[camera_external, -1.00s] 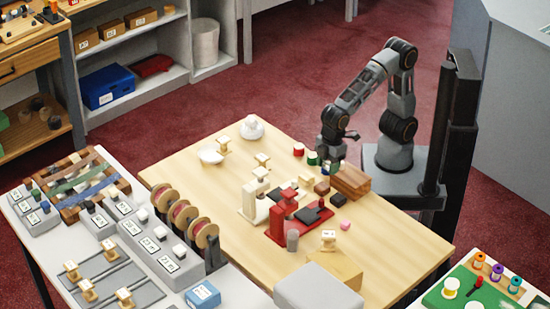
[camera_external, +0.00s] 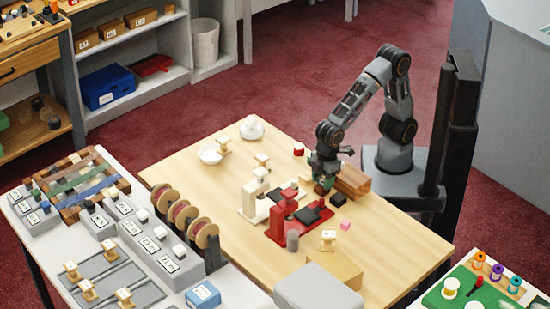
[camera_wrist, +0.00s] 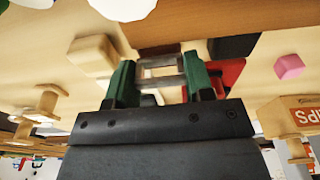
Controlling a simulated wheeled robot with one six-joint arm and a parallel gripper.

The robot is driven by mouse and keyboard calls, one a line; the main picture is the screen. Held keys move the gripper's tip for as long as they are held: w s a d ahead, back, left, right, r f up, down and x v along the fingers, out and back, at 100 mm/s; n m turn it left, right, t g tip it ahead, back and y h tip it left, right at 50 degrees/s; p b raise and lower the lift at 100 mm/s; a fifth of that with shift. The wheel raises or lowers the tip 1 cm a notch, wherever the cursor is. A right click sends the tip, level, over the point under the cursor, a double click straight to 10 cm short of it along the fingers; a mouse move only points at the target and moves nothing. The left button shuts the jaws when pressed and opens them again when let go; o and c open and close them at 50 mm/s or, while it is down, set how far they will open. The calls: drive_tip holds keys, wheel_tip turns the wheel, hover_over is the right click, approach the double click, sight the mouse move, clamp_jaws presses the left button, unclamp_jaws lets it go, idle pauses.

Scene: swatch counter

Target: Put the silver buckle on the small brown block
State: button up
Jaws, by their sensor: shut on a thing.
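The silver buckle (camera_wrist: 165,84) shows in the wrist view as a small open frame, clasped between the green fingertips of my gripper (camera_wrist: 154,78). In the external view my gripper (camera_external: 324,180) points down, just left of the brown wood stack, and hides the buckle. A small brown block (camera_external: 320,190) shows low beneath the fingertips there.
A brown wood stack (camera_external: 353,180) stands close right of my gripper. A red press (camera_external: 284,207) with a dark plate stands in front, and a cream press (camera_external: 254,199) left of it. A pink cube (camera_external: 345,225) lies nearby.

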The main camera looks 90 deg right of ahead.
drive_tip(key=shift+f, duration=0.2)
drive_tip(key=o, duration=0.9)
wheel_tip(320, 180, up, 12)
drive_tip(key=s+d+p, duration=0.1)
drive_tip(key=p, duration=0.1)
drive_tip(key=shift+r, duration=0.2)
drive_tip(key=s+d+f+m+t, duration=0.1)
drive_tip(key=d+m, duration=0.3)
drive_tip(key=d, duration=0.9)
drive_tip(key=s+d+f+m+t+h, duration=0.1)
drive_tip(key=d+f+m, duration=0.3)
drive_tip(key=d, duration=0.9)
drive_tip(key=shift+d+f+m, duration=0.2)
drive_tip(key=shift+f+m, duration=0.05)
drive_tip(key=shift+m, duration=0.35)
drive_tip(key=shift+s, duration=0.1)
